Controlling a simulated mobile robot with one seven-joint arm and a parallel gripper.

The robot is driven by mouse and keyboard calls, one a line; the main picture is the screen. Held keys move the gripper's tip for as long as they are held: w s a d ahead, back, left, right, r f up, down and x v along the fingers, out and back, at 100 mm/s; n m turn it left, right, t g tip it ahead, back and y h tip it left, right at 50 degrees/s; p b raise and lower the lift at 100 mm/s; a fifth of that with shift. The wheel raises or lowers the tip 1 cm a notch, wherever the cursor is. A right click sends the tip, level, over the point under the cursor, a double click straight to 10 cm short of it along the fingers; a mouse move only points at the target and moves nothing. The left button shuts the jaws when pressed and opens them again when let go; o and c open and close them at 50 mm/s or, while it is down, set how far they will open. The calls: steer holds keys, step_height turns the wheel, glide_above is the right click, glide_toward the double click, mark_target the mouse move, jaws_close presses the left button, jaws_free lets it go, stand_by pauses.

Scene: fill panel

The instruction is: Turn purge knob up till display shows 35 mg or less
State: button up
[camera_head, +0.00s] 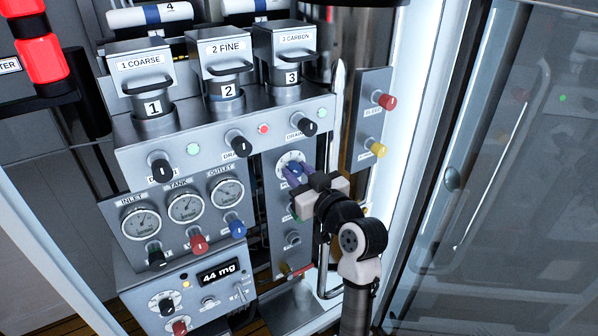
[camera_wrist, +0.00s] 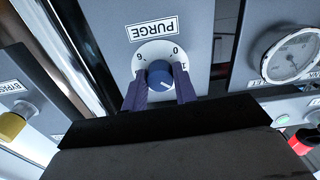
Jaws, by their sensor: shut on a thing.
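The purge knob (camera_wrist: 159,74) is a blue round knob on a white dial (camera_wrist: 143,56) under a PURGE label in the wrist view. My gripper (camera_wrist: 160,88) is shut on the knob, one purple finger at each side. In the head view my gripper (camera_head: 297,177) is at the dial (camera_head: 290,157) on the narrow grey panel, hiding part of it. The display (camera_head: 219,271) reads 44 mg.
The gauge panel (camera_head: 168,190) with several coloured knobs stands left of my gripper. Black knobs (camera_head: 238,142) and filter canisters are above. A side plate with a red knob (camera_head: 384,101) and a yellow knob (camera_head: 376,149) is to the right, near a metal pipe.

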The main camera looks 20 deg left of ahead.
steer(key=shift+m, duration=0.3)
steer(key=o, duration=1)
steer(key=b+v, duration=0.3)
steer(key=v, duration=1.1)
steer(key=shift+a, duration=0.1)
